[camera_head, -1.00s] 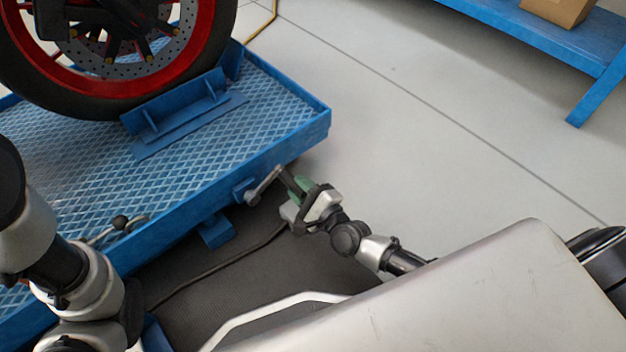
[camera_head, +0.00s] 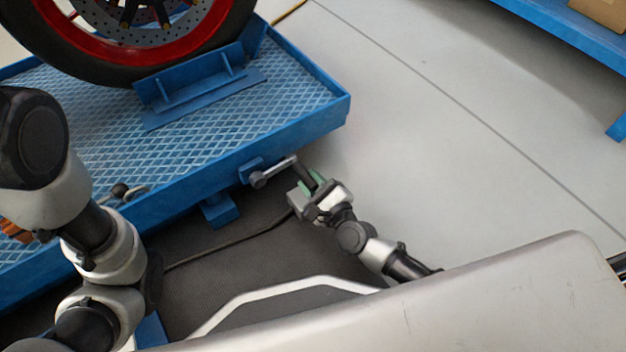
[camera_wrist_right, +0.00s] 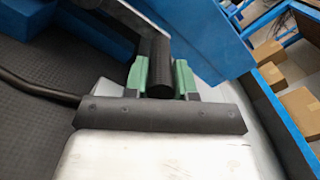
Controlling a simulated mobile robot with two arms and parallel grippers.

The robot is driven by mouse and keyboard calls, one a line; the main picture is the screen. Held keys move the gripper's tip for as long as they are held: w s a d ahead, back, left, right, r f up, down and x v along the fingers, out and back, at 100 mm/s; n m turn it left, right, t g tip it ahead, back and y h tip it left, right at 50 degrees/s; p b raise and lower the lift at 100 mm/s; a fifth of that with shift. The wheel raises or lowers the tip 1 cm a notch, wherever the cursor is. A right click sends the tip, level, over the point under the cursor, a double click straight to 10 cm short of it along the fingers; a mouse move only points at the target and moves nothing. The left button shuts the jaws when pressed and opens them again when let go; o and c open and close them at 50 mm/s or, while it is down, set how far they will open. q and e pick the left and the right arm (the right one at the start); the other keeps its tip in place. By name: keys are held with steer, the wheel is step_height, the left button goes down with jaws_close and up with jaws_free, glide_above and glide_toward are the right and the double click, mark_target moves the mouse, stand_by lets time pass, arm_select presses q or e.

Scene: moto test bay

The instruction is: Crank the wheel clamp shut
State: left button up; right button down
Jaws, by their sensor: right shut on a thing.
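The crank (camera_head: 277,170) is a grey arm with a dark handle, on the front side of the blue lift platform (camera_head: 300,140). My right gripper (camera_head: 312,180) is shut on the crank's dark handle. The right wrist view shows the black handle (camera_wrist_right: 160,62) between my green fingertips (camera_wrist_right: 160,82). The blue wheel clamp (camera_head: 200,88) stands on the platform beside the black tyre (camera_head: 110,75) of a red-rimmed wheel. I cannot tell whether the clamp touches the tyre.
A cable (camera_head: 240,240) lies on the dark mat below. Open pale floor (camera_head: 430,140) lies right of the platform. A blue shelf (camera_head: 560,40) stands at the upper right.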

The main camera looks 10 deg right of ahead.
steer(key=shift+s+a+f, duration=0.15)
steer(key=c, duration=1.1)
jaws_free()
steer(key=shift+c, duration=0.2)
steer(key=shift+o, duration=1.1)
steer(key=p+v, duration=0.3)
steer(key=v, duration=0.7)
steer(key=shift+s+p, duration=0.35)
